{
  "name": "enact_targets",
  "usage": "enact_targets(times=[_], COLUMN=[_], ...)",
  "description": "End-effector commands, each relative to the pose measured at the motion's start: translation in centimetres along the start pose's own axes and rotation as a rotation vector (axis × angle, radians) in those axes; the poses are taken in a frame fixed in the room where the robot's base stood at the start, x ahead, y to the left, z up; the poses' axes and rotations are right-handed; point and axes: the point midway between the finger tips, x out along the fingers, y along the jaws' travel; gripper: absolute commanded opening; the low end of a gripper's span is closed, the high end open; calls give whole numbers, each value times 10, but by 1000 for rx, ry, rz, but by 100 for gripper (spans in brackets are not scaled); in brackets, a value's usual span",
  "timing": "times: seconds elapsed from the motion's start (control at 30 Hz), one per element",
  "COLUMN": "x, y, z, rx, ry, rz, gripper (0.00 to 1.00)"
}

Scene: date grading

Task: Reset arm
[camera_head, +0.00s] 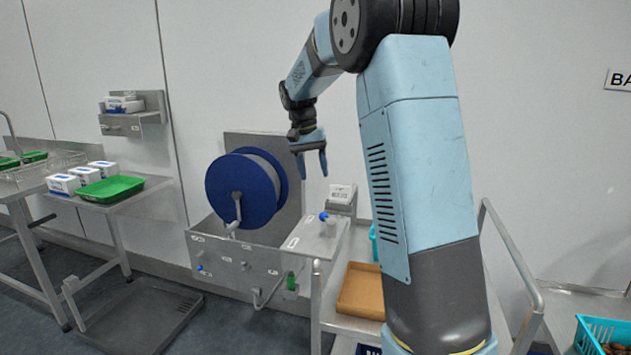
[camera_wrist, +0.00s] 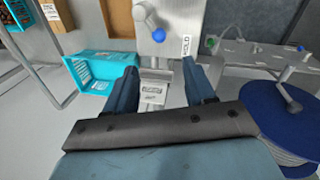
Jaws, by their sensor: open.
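My gripper (camera_head: 311,163) hangs from my blue arm in the head view, fingers pointing down, above the steel bench and to the right of the blue reel. In the wrist view my gripper (camera_wrist: 164,88) shows two dark blue fingers spread apart with nothing held between them. A small grey device with a white label (camera_wrist: 152,92) shows beyond the gap between the fingers. My arm hides part of the bench and the wall behind it.
A blue reel (camera_head: 241,190) stands on a steel bench (camera_head: 235,262). A brown tray (camera_head: 360,290) lies right of it. A turquoise crate (camera_head: 603,335) is at lower right. A green tray (camera_head: 111,188) and white boxes (camera_head: 64,184) sit on a left table. Air around my gripper looks clear.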

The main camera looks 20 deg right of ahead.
Motion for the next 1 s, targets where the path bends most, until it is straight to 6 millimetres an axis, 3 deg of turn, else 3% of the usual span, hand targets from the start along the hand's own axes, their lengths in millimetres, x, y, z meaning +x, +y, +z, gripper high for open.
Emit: enact_targets(times=[0.57,0.77,1.0], x=[-5,-21,-42], y=[2,18,46], z=[2,31,89], rx=[-2,-34,-104], ry=[3,38,111], rz=[-4,-47,-122], gripper=[54,54,54])
